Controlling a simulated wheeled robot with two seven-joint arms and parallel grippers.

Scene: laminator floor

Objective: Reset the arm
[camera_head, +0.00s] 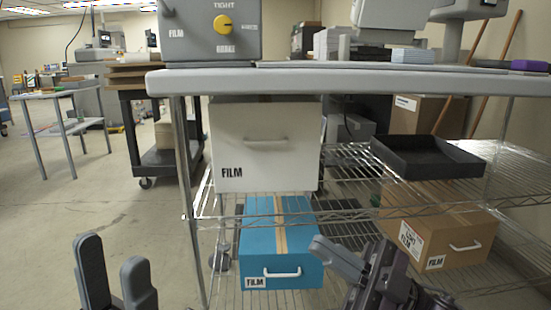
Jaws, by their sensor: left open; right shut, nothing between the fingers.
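My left gripper (118,272) is at the bottom left of the head view. Its two grey fingers point up and stand apart, with nothing between them. My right gripper (340,262) is at the bottom, right of centre, tilted to the left. Its fingers are shut and hold nothing. It is in front of the wire shelf, near the lower right corner of a blue box (300,262) labelled FILM; I cannot tell whether they touch.
A table (350,82) with a grey edge spans the view above. A white FILM box (265,150), a cardboard FILM box (460,240) and a black tray (425,157) sit on wire shelves (350,215). Open floor (90,220) lies left, with a cart (165,165) behind.

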